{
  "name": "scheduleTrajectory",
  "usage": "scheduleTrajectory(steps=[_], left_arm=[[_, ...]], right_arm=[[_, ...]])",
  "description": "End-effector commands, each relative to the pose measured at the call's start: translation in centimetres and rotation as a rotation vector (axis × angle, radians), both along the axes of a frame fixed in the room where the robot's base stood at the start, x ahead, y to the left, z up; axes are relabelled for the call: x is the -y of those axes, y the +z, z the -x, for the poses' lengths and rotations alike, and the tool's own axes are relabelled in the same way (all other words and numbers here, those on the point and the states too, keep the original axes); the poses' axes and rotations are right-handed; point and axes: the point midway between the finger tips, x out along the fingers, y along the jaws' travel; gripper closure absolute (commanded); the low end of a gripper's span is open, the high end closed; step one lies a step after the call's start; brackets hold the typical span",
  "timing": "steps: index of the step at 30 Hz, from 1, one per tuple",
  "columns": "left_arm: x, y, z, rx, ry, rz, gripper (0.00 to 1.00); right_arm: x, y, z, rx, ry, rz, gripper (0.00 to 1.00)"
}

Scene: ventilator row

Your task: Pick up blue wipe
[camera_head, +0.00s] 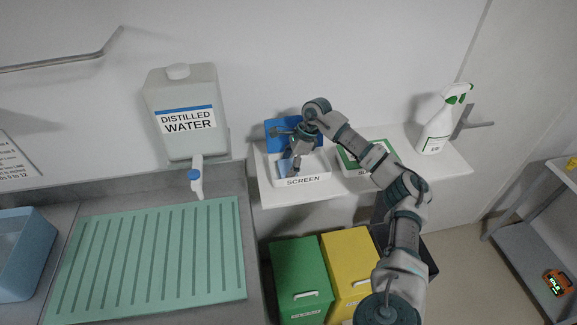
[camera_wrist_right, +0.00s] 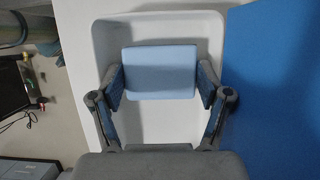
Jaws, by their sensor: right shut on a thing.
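The blue wipe (camera_wrist_right: 160,72) is a light blue block between the two fingers of my right gripper (camera_wrist_right: 160,88) in the right wrist view. The fingers press on its left and right sides. It is over or in the white tray (camera_wrist_right: 160,25), and I cannot tell how far it is off the floor. In the head view my right gripper (camera_head: 293,160) points down into the tray labelled SCREEN (camera_head: 303,182) on the white shelf, and mostly hides the wipe. My left gripper is not in view.
A blue panel (camera_head: 276,128) stands behind the tray. Green (camera_head: 300,265) and yellow (camera_head: 345,250) bins stand below. A distilled water container (camera_head: 183,90) is left, above a green ribbed mat (camera_head: 150,260).

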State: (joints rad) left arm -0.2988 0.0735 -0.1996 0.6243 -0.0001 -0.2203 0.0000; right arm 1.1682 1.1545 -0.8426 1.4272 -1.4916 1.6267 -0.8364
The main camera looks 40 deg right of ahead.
Motion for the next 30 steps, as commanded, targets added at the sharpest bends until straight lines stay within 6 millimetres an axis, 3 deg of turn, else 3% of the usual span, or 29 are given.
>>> scheduleTrajectory(steps=[8,21,30], left_arm=[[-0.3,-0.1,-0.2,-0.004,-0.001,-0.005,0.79],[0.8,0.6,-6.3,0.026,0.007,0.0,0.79],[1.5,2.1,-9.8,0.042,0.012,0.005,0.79]], right_arm=[[-0.1,3.5,0.0,0.006,0.003,-0.001,0.48],[2.8,3.9,9.5,0.0,-0.003,0.002,0.48],[3.9,4.5,14.1,0.001,-0.001,0.002,0.48]])
